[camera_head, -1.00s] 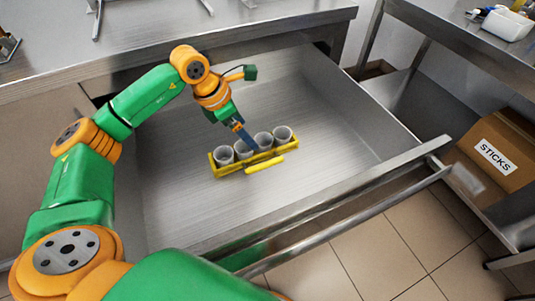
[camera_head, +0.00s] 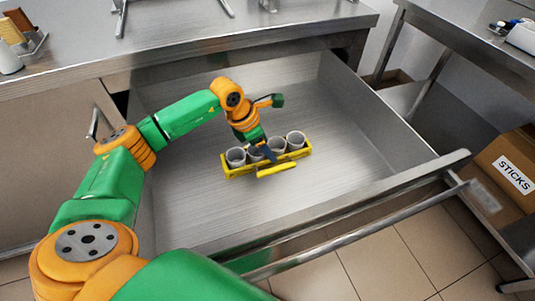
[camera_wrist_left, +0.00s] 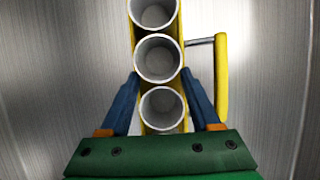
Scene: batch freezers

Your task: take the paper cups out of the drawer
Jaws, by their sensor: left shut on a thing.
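Several pale grey paper cups (camera_head: 236,157) stand upright in a row in a yellow holder (camera_head: 240,171) with a side handle (camera_head: 277,170). The holder is inside the pulled-out metal drawer (camera_head: 200,205); I cannot tell whether it touches the drawer floor. My left gripper (camera_head: 267,154) reaches down from above. In the left wrist view its blue fingers (camera_wrist_left: 160,85) lie on either side of the yellow holder (camera_wrist_left: 183,55), shut on it around the cups (camera_wrist_left: 160,58). The lower fingertips are partly hidden in the head view. My right gripper is not in view.
The drawer's front edge (camera_head: 330,207) and bar handle (camera_head: 350,235) lie on the near side. A metal counter (camera_head: 200,35) overhangs the back. A box marked STICKS (camera_head: 505,165) stands on a shelf at right. The drawer floor around the holder is clear.

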